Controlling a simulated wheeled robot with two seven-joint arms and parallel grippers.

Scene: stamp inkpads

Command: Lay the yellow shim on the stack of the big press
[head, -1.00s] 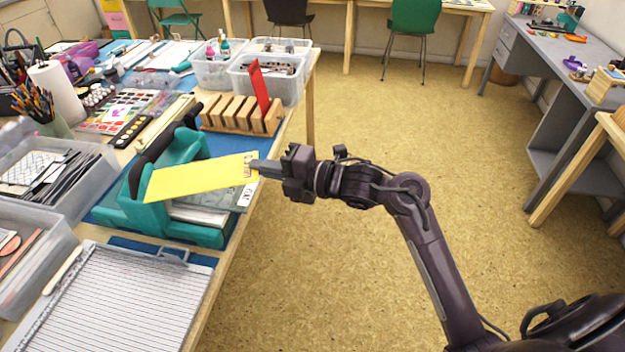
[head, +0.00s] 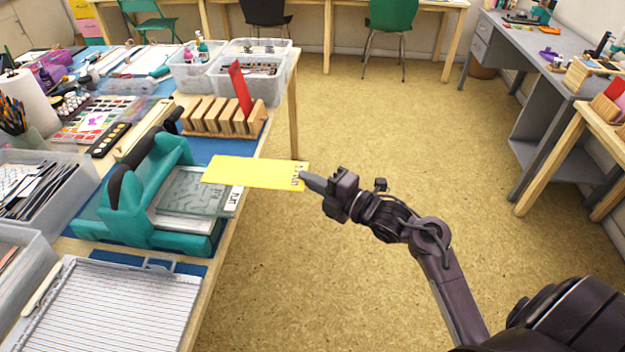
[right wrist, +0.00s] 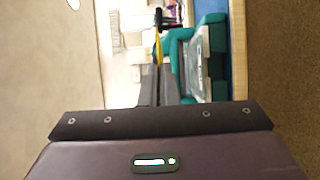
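The yellow shim (head: 250,173) is a flat sheet held by its right end in my right gripper (head: 308,181), which is shut on it. In the right wrist view the yellow shim (right wrist: 159,50) shows edge-on beyond the fingers. The big press (head: 150,200) is teal with a dark handle and stands on the table at left. Its stack (head: 192,195) of flat plates, a greyish clear one among them, sticks out of its right side. The shim is in the air at the stack's upper right, overlapping it in the head view. My left gripper is not in view.
A wooden rack (head: 215,118) holding a red sheet (head: 240,90) stands behind the press. A ridged white board (head: 120,308) lies in front of it. Clear bins and art supplies crowd the table's left and back. The floor right of the table is open.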

